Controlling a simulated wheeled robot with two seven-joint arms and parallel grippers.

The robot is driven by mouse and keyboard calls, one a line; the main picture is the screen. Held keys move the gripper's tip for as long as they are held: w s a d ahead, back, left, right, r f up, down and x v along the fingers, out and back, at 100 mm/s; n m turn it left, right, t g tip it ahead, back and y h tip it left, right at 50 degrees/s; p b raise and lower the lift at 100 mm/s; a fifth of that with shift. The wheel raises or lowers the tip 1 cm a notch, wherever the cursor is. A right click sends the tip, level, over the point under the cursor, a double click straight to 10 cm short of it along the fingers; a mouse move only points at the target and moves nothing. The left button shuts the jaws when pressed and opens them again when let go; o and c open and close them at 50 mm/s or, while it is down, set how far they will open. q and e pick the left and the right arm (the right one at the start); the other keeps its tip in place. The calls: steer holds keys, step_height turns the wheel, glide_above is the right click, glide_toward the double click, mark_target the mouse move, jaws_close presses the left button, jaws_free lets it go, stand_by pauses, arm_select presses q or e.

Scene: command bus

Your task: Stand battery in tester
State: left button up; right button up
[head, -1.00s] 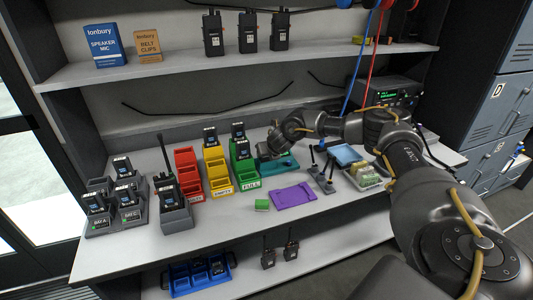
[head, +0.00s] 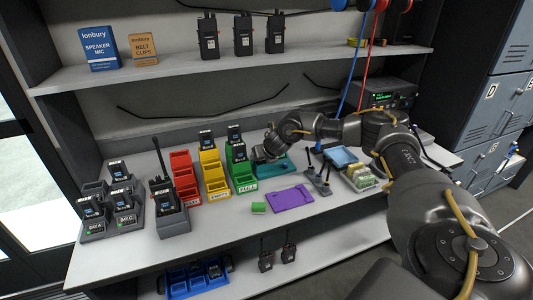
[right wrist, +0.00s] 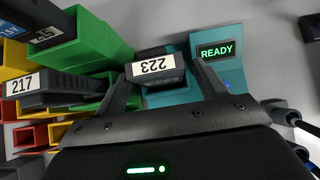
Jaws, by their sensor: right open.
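The teal tester (head: 284,168) stands on the bench, right of the green bin. In the right wrist view its screen (right wrist: 217,51) reads READY in green. A dark battery with a white label 223 (right wrist: 157,66) appears upright at the teal tester body; its lower end is hidden, so I cannot tell how deep it sits. My right gripper (right wrist: 164,84) is open, with one finger on either side of this battery. In the head view my right gripper (head: 262,156) is over the tester and hides the battery. My left gripper is not in view.
A green bin (head: 243,176) marked FULL holds batteries, one labelled 217 (right wrist: 18,84). Yellow (head: 214,172) and red (head: 184,175) bins stand further left.

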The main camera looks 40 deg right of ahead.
steer(key=v, duration=1)
stand_by(0.4)
